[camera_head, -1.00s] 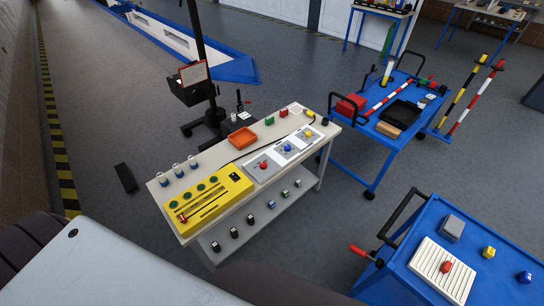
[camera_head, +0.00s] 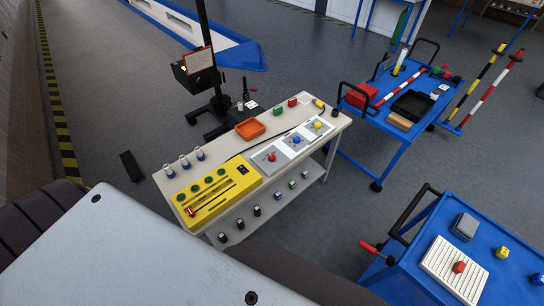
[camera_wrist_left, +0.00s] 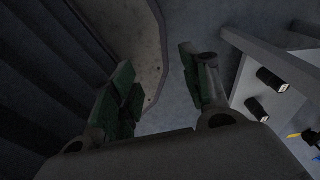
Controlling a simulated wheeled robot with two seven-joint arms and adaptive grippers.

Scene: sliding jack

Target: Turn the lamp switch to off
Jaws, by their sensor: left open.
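No lamp switch can be told for certain. The beige workbench (camera_head: 226,146) stands in the middle of the head view. On it lies a yellow panel (camera_head: 243,184) with several green round parts and a slider with a red end (camera_head: 191,211). Beside it, white panels carry a red knob (camera_head: 271,157), a blue knob (camera_head: 296,140) and a yellow knob (camera_head: 317,125). My left gripper (camera_wrist_left: 160,85) is open and empty in the left wrist view, its green-padded fingers apart, away from the bench top. Neither gripper shows in the head view.
An orange tray (camera_head: 250,129) and several blue-and-white cylinders stand on the bench. Its lower shelf (camera_head: 270,205) holds small dark blocks. A black stand (camera_head: 201,68) rises behind. Blue carts stand at right (camera_head: 345,130) and lower right (camera_head: 440,220). Floor at left is mostly clear.

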